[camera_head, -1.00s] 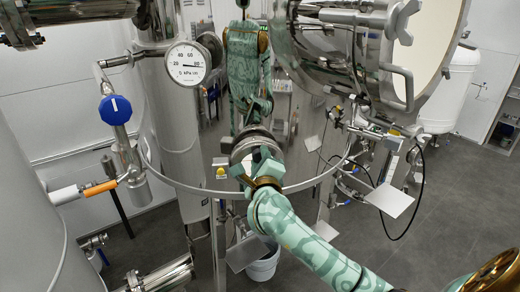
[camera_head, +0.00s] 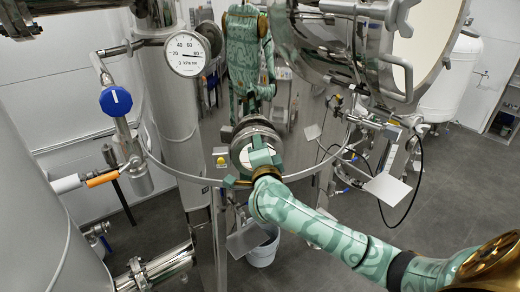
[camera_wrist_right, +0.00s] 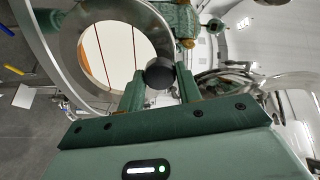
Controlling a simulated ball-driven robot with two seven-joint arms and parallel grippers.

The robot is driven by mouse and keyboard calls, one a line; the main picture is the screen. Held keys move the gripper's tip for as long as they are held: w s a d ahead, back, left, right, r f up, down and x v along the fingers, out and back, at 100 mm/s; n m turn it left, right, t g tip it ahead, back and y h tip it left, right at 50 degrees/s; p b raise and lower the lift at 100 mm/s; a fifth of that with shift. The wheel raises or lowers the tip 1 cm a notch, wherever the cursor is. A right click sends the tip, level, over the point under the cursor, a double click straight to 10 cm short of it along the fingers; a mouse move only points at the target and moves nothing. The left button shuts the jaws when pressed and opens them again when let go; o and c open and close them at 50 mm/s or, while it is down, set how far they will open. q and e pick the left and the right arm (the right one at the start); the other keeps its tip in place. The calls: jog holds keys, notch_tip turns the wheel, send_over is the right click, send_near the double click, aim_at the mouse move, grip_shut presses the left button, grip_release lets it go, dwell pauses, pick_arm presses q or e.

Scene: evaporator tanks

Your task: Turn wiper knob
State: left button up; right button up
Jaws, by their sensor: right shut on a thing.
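The wiper knob is a round black knob (camera_wrist_right: 160,74) in front of a round sight glass in the right wrist view. My right gripper (camera_wrist_right: 158,88) has its two green fingers on either side of the knob, shut on it. In the head view, the right gripper (camera_head: 261,158) is at the sight glass (camera_head: 243,154) on the steel tank, and hides the knob there. My left gripper is not in view; a green arm shape on the shiny tank looks like a reflection.
A pressure gauge (camera_head: 187,54) and a blue-handled valve (camera_head: 116,100) are to the left. A large round hatch (camera_head: 425,45) is at upper right. A white bucket (camera_head: 263,246) stands on the floor below. Thin pipes and a cable are right of the tank.

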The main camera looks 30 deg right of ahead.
jog(key=shift+r+n, duration=0.1)
jog(key=shift+n, duration=0.3)
jog(key=o, duration=0.9)
jog(key=shift+o, duration=0.3)
jog(key=shift+w+d, duration=0.1)
jog(key=b+v, duration=0.2)
jog(key=v, duration=1.4)
jog(key=shift+b, duration=0.35)
